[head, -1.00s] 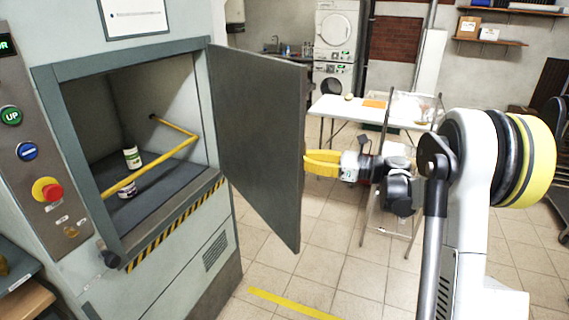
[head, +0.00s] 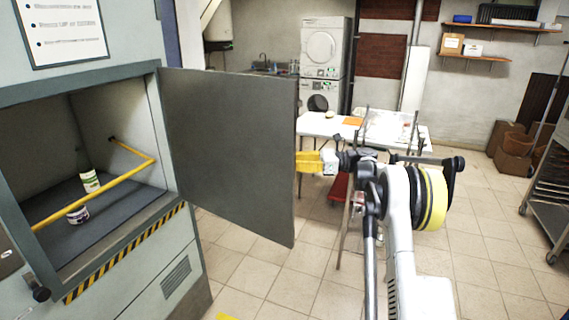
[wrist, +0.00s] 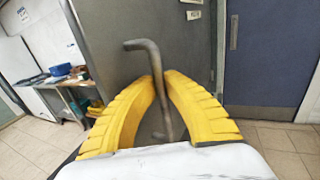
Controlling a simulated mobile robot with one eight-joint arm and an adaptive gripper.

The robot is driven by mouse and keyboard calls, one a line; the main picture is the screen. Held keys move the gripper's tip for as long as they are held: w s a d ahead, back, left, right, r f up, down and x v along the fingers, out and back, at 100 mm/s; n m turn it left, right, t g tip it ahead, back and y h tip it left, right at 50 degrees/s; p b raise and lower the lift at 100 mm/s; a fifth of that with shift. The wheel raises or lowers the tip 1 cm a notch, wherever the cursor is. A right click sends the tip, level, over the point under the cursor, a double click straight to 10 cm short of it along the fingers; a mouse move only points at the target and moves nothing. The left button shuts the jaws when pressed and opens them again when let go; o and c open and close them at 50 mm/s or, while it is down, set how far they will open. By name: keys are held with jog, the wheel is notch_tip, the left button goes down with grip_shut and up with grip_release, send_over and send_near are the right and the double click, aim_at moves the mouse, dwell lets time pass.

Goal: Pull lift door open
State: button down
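The grey lift door (head: 230,150) stands wide open, hinged at the right side of the lift opening. Its bent metal handle (wrist: 144,47) shows in the wrist view, in front of the door face. My gripper (wrist: 160,78) has its yellow fingers drawn together around the handle, which runs down between them. In the head view my gripper (head: 306,162) is at the door's free edge, its tips partly hidden behind the door. Inside the lift (head: 110,210), a white and green jar (head: 90,181) stands upright and another jar (head: 78,214) sits nearer the front.
A yellow bar (head: 95,192) crosses the lift opening. A white table (head: 318,124) stands behind the door and my arm, with stacked white machines (head: 322,55) beyond. A rack (head: 555,190) is at far right. A blue door (wrist: 265,50) shows in the wrist view.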

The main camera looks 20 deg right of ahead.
jog(key=shift+d, duration=0.1)
jog(key=c, duration=1.9)
grip_release()
jog(key=o, duration=0.4)
jog(key=shift+s+d, duration=0.15)
jog(key=shift+d, duration=0.1)
jog(key=shift+a, duration=0.1)
jog(key=shift+a, duration=0.1)
jog(key=v, duration=1.2)
